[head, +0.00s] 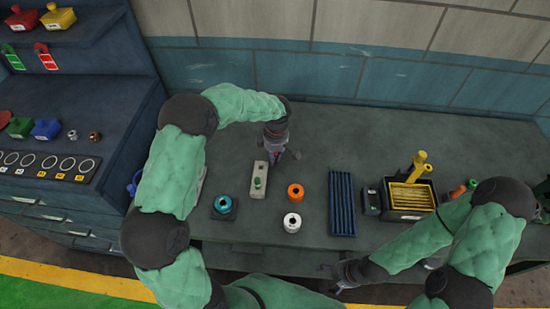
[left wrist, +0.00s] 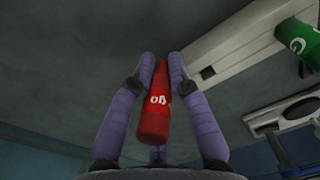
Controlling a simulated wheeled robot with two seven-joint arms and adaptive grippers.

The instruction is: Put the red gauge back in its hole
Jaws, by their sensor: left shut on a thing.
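The red gauge (left wrist: 155,112), a red cylinder with white marking, is held between the two purple-padded fingers of my left gripper (left wrist: 160,68). In the head view my left gripper (head: 283,156) is above the bench, just right of the far end of the pale gauge block (head: 260,168); the red gauge is not clear there. A green gauge (head: 257,183) stands in the block. My right gripper (head: 332,279) looks open and empty at the bench's front edge.
Right of the block stand an orange ring (head: 295,191), a white ring (head: 292,223) and a dark blue ribbed tray (head: 342,204). A teal round part (head: 223,204) on a dark base is at the front left. A yellow-handled box (head: 410,199) is further right. The bench behind is clear.

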